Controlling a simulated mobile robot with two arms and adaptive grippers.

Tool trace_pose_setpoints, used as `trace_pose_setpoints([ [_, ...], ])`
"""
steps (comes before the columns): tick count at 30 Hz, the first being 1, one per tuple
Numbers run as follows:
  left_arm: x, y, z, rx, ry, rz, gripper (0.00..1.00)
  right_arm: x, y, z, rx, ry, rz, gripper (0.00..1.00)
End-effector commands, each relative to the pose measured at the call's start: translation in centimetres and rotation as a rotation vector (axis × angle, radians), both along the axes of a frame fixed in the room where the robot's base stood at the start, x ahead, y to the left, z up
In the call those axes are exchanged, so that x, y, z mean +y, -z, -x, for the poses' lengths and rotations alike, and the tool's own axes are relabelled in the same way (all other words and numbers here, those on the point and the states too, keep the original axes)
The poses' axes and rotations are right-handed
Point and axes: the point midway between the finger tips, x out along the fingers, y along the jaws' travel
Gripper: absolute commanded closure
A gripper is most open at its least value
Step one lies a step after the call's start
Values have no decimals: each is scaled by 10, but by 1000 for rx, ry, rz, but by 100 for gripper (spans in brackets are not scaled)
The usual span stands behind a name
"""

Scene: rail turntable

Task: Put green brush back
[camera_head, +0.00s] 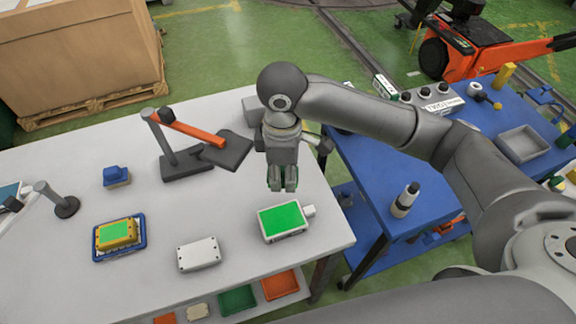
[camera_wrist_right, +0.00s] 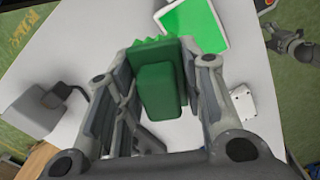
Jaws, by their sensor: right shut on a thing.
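The green brush (camera_wrist_right: 158,80) is between the fingers of my right gripper (camera_wrist_right: 158,105) in the right wrist view, with its jagged green edge pointing to the top of the picture. My right gripper (camera_head: 283,187) is shut on it in the head view, above the white table just behind the green-screened device. There the brush is almost wholly hidden by the fingers.
The white table (camera_head: 140,200) holds a green-screened device (camera_head: 283,220), a white box (camera_head: 199,254), a yellow-and-blue stack (camera_head: 118,236), a blue block (camera_head: 116,176) and an orange-armed stand (camera_head: 190,128). A blue cart (camera_head: 375,180) with a grey tray (camera_head: 522,143) stands at right.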

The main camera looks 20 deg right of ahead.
Motion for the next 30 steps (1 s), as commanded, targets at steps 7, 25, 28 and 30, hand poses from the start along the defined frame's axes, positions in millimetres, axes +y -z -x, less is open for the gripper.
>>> trace_pose_setpoints([
  [7,-1,-14,-9,-15,-1,2,27,-21,28,-47,6,5,2,86],
  [25,-4,-32,-4,-6,-2,5,27,-37,93,-84,4,1,3,86],
  [28,-4,-35,-3,-5,-2,4,27,-37,104,-84,1,0,1,86],
  [30,-4,-35,-3,-4,-2,5,27,-37,108,-85,0,0,0,86],
])
